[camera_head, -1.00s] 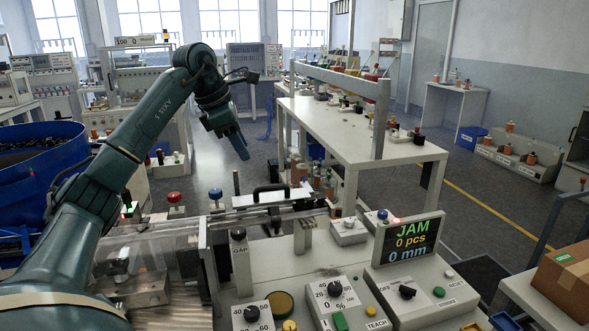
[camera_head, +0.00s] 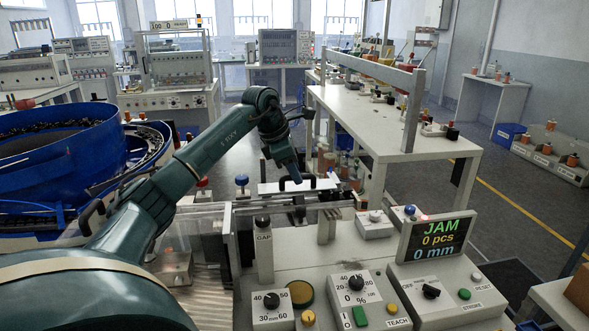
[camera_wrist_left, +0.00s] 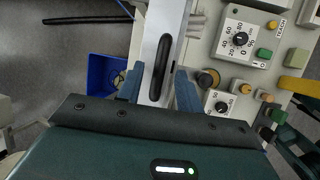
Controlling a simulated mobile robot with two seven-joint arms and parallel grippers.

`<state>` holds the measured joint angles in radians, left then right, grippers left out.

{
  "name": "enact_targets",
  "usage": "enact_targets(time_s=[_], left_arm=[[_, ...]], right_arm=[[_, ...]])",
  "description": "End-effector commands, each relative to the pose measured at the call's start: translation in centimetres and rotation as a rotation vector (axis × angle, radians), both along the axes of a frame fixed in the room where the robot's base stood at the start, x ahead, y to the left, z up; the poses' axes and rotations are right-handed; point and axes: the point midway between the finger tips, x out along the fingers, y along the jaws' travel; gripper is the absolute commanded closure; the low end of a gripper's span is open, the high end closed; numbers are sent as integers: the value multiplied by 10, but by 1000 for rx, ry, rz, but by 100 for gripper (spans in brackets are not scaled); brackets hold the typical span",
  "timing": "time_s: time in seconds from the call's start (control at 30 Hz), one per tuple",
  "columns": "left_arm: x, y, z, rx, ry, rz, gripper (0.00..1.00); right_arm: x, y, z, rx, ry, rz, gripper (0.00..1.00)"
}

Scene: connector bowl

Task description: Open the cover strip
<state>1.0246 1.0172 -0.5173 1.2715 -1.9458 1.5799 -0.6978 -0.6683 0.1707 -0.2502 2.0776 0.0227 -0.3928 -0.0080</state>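The cover strip (camera_head: 265,188) is a pale flat strip with a black bar handle (camera_head: 297,186), lying across the rail behind the control panel. In the left wrist view the strip (camera_wrist_left: 152,45) runs up the picture, with its black handle (camera_wrist_left: 161,65) along it. My left gripper (camera_head: 293,173) points down just above the handle. In the left wrist view its two blue fingers (camera_wrist_left: 158,94) stand apart, one on each side of the strip and the handle's near end. I cannot tell whether they touch it. My right gripper is not in view.
A display (camera_head: 437,238) reads JAM, 0 pcs, 0 mm, above knobs and buttons on the machine's panel. A blue bowl feeder (camera_head: 55,165) stands at the left. A white bench (camera_head: 385,125) stands behind. A blue bin (camera_wrist_left: 103,75) is beside the strip in the wrist view.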

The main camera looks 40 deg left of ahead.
Motion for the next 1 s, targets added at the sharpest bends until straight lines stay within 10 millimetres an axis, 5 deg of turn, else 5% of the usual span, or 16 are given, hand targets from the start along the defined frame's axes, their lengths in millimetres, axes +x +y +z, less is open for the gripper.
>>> enact_targets(time_s=[0.33,0.77,1.0], left_arm=[[2,0,-4,0,-1,1,64],[2,0,-4,-1,-1,0,98],[2,0,-4,-1,-1,0,100]], right_arm=[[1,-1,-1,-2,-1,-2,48],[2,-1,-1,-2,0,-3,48],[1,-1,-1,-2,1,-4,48]])
